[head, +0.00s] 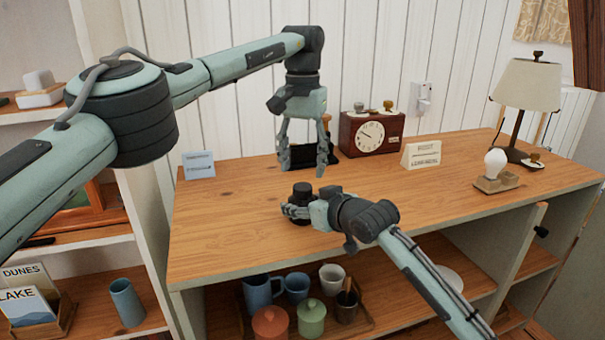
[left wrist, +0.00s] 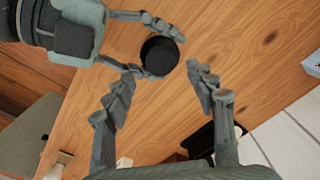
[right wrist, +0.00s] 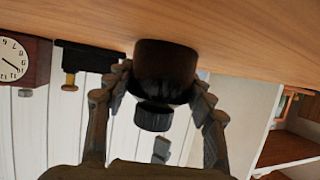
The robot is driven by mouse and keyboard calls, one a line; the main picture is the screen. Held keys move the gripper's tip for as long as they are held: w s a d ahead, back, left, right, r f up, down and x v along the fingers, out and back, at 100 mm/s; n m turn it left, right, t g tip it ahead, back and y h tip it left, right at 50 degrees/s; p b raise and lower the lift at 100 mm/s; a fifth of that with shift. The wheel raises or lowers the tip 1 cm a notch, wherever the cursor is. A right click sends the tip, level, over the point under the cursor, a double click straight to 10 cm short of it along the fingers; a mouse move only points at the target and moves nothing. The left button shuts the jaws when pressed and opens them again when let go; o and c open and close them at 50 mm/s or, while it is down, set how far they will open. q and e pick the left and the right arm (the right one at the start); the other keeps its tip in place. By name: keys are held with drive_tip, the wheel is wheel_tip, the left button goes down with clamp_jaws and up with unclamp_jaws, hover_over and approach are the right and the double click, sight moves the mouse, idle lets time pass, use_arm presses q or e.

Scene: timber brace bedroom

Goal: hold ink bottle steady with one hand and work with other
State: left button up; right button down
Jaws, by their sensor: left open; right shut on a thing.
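The ink bottle (head: 301,204) is dark with a black cap and stands upright on the wooden top. My right gripper (head: 292,210) is shut around its body from the right; in the right wrist view the fingers press both sides of the bottle (right wrist: 165,72), below its cap (right wrist: 153,117). My left gripper (head: 303,172) is open and empty, pointing down above and just behind the bottle. In the left wrist view the cap (left wrist: 160,55) shows beyond the spread left fingers (left wrist: 160,100), beside the right gripper.
A brown clock box (head: 370,132) and a dark tray (head: 318,150) stand at the back. A white card (head: 421,155), a bulb on a block (head: 495,170) and a lamp (head: 527,90) are to the right. A blue card (head: 198,165) is at left. The top around the bottle is clear.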

use_arm(q)
drive_tip(key=o, duration=0.6)
drive_tip(key=shift+c, duration=0.2)
use_arm(e)
drive_tip(key=c, duration=0.5)
unclamp_jaws()
drive_tip(key=v, duration=1.2)
